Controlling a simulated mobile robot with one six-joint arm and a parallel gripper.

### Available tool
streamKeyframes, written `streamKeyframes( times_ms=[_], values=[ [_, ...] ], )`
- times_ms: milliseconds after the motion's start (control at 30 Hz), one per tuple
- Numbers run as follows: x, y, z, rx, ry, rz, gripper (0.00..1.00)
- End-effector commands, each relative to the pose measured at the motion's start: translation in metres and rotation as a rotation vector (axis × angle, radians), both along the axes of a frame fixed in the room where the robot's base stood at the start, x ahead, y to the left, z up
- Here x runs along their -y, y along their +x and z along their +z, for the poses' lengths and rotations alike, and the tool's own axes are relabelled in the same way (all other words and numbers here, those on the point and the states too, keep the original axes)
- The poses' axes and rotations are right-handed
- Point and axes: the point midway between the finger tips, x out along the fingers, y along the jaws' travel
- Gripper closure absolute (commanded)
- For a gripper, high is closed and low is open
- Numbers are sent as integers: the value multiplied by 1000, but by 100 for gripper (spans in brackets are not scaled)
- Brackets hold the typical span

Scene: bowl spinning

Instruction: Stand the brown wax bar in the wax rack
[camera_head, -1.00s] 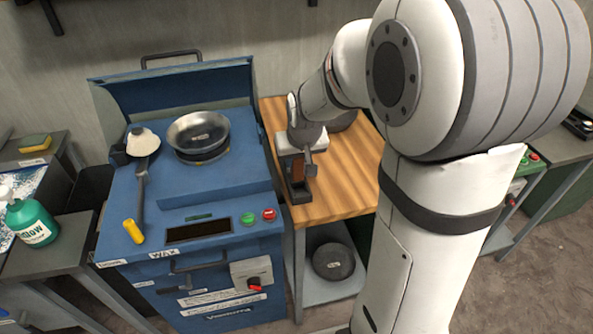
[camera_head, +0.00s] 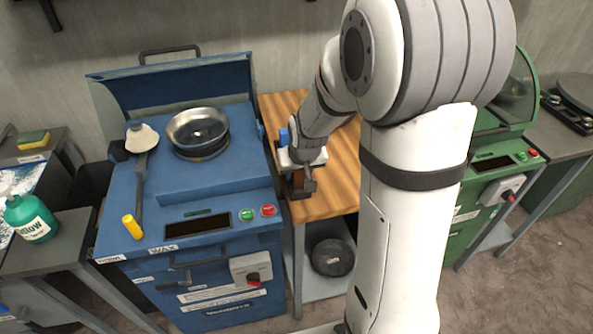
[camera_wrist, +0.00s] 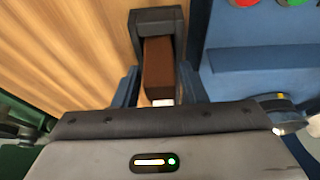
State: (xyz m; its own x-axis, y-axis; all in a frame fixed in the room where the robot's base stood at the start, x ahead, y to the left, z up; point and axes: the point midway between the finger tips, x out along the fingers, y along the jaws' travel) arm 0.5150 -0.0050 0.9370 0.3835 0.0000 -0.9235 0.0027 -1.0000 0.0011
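The brown wax bar (camera_wrist: 158,72) stands between the fingers of my gripper (camera_wrist: 160,84) in the wrist view, its far end inside the dark wax rack (camera_wrist: 157,17). Narrow gaps show between the bar and the fingers, so my gripper looks open around it. In the head view, my gripper (camera_head: 301,170) is at the left front of the wooden top. The bar (camera_head: 298,180) and the rack (camera_head: 299,192) show only in part there, mostly hidden by the gripper.
The wooden table top (camera_head: 335,185) has free room to the right.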

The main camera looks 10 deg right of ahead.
Motion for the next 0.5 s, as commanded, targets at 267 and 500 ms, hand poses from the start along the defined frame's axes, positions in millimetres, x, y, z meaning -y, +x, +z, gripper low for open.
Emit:
streamKeyframes(
  times_ms=[267, 500],
  values=[
    [0, 0, 0, 0, 0, -1, 51],
    [1, -2, 10, 2, 0, -1, 51]
  ],
)
